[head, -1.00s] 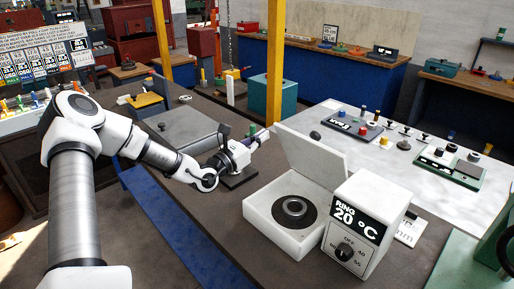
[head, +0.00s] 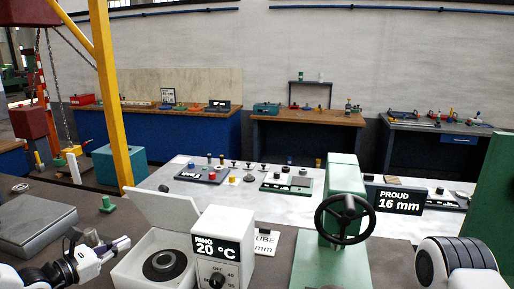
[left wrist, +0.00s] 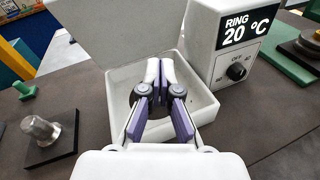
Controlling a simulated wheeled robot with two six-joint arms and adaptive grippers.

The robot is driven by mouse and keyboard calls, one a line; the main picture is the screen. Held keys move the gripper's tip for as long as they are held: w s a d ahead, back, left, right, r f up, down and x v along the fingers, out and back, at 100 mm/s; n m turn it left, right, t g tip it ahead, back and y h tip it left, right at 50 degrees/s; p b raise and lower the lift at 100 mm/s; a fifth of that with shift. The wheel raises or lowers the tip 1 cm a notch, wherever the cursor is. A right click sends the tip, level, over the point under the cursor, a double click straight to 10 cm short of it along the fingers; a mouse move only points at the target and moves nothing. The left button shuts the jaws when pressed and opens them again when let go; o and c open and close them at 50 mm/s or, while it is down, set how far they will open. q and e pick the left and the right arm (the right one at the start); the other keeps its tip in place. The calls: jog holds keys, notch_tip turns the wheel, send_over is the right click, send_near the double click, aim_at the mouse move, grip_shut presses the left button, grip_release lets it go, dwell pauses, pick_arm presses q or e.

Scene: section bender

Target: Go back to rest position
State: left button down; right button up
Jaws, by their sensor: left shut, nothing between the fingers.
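My left gripper (head: 122,244) comes in at the bottom left of the head view, just left of the white heater box. Its purple-padded fingers are shut with nothing between them. In the left wrist view the fingers (left wrist: 163,75) show in front of the open white box (left wrist: 200,100) and hide most of its inside. In the head view a dark ring (head: 164,264) lies in that box. A white and grey part of my right arm (head: 455,262) shows at the bottom right; its gripper is out of view.
The heater's control unit (head: 222,250) reads "RING 20 °C". A green press with a black handwheel (head: 345,218) stands right of it. A dark block with a metal pin (left wrist: 40,130) is left of the box. A yellow post (head: 106,100) rises at the left. Benches line the back wall.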

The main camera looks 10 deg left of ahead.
pick_arm(q)
jog(key=s+d+f+m+g+b, duration=0.1)
jog(key=s+d+f+m+g, duration=0.4)
jog(key=f, duration=0.4)
jog(key=s+d+f+m+g+b, duration=0.1)
jog(key=s+d+f+m+g, duration=0.2)
jog(key=s+d+f+g, duration=0.5)
jog(key=s+a+f+m+g+y+b, duration=0.25)
jog(key=s+f+m+y, duration=0.45)
jog(key=s+f+m, duration=0.7)
jog(key=s+d+f+m, duration=0.5)
jog(key=s+m, duration=0.1)
jog(key=s, duration=0.1)
jog(key=shift+f+t+b, duration=0.25)
jog(key=shift+t+b, duration=0.05)
jog(key=shift+t, duration=0.05)
